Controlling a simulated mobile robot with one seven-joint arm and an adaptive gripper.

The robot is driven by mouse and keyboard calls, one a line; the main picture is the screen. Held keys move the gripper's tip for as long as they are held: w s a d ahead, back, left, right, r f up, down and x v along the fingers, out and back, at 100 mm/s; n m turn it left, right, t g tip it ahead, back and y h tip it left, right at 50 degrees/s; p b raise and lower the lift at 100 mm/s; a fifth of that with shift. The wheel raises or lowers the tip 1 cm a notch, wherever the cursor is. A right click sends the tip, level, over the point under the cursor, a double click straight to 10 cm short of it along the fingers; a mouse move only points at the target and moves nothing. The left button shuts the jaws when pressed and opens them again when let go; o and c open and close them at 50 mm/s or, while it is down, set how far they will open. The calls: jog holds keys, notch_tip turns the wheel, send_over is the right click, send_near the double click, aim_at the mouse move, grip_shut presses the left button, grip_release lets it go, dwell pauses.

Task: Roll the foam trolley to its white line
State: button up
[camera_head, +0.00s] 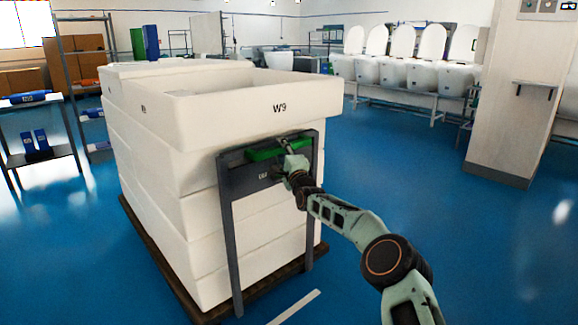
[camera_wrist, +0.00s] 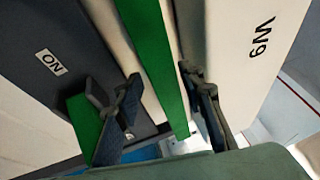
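The foam trolley (camera_head: 205,228) carries stacked white foam blocks on a dark wooden base, with a grey frame (camera_head: 230,225) at its near end. A green handle bar (camera_head: 262,153) crosses the top of that frame. My gripper (camera_head: 288,155) is at the right part of this bar. In the wrist view, the fingers of my gripper (camera_wrist: 158,112) stand apart on either side of the green bar (camera_wrist: 152,55), with gaps visible. A white line (camera_head: 295,307) lies on the blue floor, near the trolley's front right corner.
Shelves with blue items (camera_head: 38,140) stand at the left. A row of white toilets (camera_head: 400,72) stands on a rack at the back right. A pale pillar (camera_head: 512,95) stands at the right. The blue floor (camera_head: 400,170) between trolley and pillar is clear.

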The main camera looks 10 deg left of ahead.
jog(key=shift+s+d, duration=0.3)
jog(key=shift+s, duration=0.3)
jog(key=v, duration=0.9)
jog(key=shift+a+f, duration=0.15)
